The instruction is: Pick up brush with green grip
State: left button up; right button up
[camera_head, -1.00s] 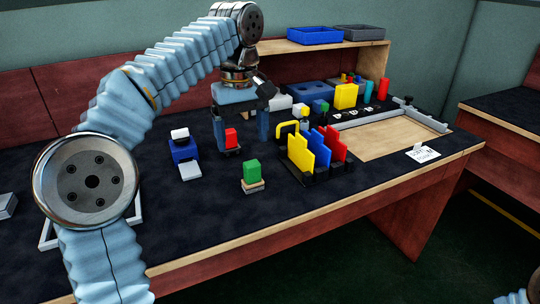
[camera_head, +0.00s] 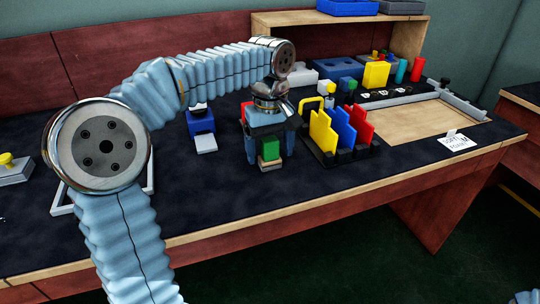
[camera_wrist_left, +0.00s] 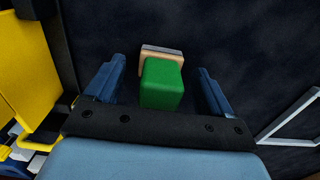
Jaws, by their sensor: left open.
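The brush with the green grip (camera_head: 270,149) stands on the dark tabletop, its green block on top of a pale wooden base with a dark lower layer. In the left wrist view the green grip (camera_wrist_left: 162,83) lies between the two blue fingers, with a gap on both sides, and its wooden base (camera_wrist_left: 161,51) shows behind it. My left gripper (camera_head: 269,157) is open, pointing down around the brush in the head view. The fingers do not appear to touch the grip. My right gripper is not in view.
A black rack (camera_head: 340,157) with yellow, blue and red plates stands close to the right of my left gripper. A blue device (camera_head: 201,122) stands to the left, and a red item (camera_head: 245,110) is partly hidden behind the gripper. The table front is clear.

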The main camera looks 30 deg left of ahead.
pick_arm(q)
jog(key=shift+f, duration=0.65)
jog(key=c, duration=1.2)
jog(key=shift+o, duration=0.2)
notch_tip(320, 180, up, 3)
jog(key=s+a+r, duration=0.1)
jog(key=s+r, duration=0.9)
jog(key=s, duration=0.4)
jog(key=shift+a, duration=0.25)
